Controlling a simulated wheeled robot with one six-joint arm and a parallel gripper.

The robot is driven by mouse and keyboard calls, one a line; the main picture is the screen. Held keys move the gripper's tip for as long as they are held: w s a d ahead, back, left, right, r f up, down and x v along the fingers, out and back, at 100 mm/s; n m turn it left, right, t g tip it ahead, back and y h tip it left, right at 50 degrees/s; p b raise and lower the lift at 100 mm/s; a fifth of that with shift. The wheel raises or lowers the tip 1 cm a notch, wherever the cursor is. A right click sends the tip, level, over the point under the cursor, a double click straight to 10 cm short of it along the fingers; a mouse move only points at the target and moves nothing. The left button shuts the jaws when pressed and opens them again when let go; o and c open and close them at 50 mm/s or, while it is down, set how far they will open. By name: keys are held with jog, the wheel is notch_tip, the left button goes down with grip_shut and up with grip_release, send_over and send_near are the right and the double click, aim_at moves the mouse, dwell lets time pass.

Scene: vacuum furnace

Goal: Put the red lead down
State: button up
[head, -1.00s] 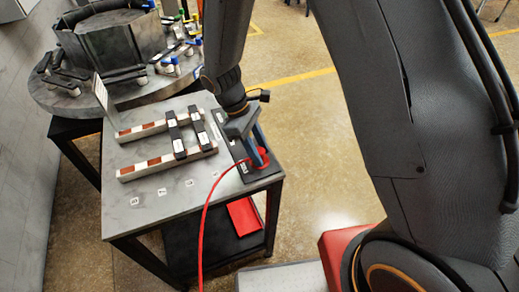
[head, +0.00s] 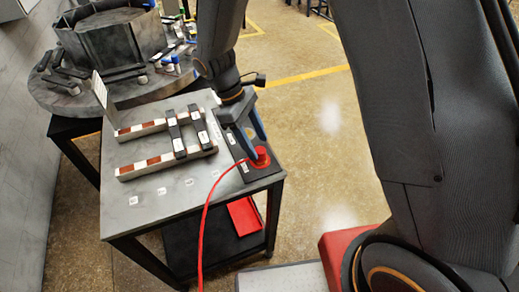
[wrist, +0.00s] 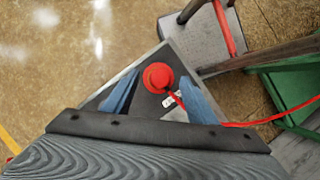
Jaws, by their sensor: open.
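The red lead's round plug (head: 261,156) stands on the dark strip (head: 231,142) at the right edge of the grey table. Its red cable (head: 207,208) runs left and down over the table's front edge. In the wrist view the red plug (wrist: 158,77) sits between and beyond the two blue fingertips, apart from both. My gripper (head: 252,136) is open and empty just above and behind the plug. The wrist view also shows my gripper (wrist: 160,97) with its fingers spread wide.
Two striped bars (head: 152,165) with dark labelled blocks (head: 175,135) across them lie left of the dark strip. A round stand (head: 95,90) with tools is behind. A red object (head: 245,216) lies on the lower shelf.

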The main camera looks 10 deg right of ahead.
jog(key=b+v, duration=0.2)
jog(key=v, duration=0.6)
jog(key=s+d+m+t+y, duration=0.1)
jog(key=s+d+m+y, duration=0.1)
jog(key=s+d+m, duration=0.2)
jog(key=s+d+m+t+y, duration=0.2)
jog(key=s+d+m, duration=0.3)
jog(key=d+m, duration=0.3)
jog(key=d, duration=0.4)
jog(key=shift+s+d+f, duration=0.35)
jog(key=shift+c, duration=0.4)
